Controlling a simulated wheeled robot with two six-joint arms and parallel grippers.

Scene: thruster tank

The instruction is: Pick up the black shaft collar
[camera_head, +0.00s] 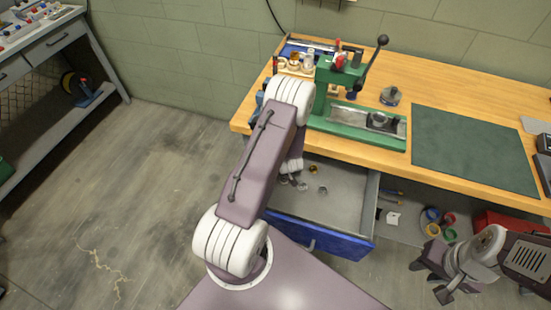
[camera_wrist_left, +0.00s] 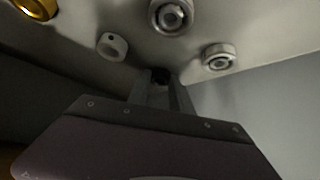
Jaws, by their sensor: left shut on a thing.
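In the left wrist view, my left gripper (camera_wrist_left: 160,88) reaches down into the open drawer (camera_head: 343,185) and is shut on a small dark piece, which looks like the black shaft collar (camera_wrist_left: 160,74). Only a dark bit of the collar shows between the fingertips, and the view is dim. In the head view my own left arm hides most of that gripper and the collar. My right gripper (camera_head: 431,281) is open and empty at the lower right, away from the drawer.
Silver collars (camera_wrist_left: 171,16), (camera_wrist_left: 218,56), a small pale part (camera_wrist_left: 112,46) and a brass ring (camera_wrist_left: 38,6) lie around the left gripper. The drawer wall (camera_wrist_left: 270,95) is on the right. Above is the workbench with a green press (camera_head: 340,78) and dark mat (camera_head: 470,145).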

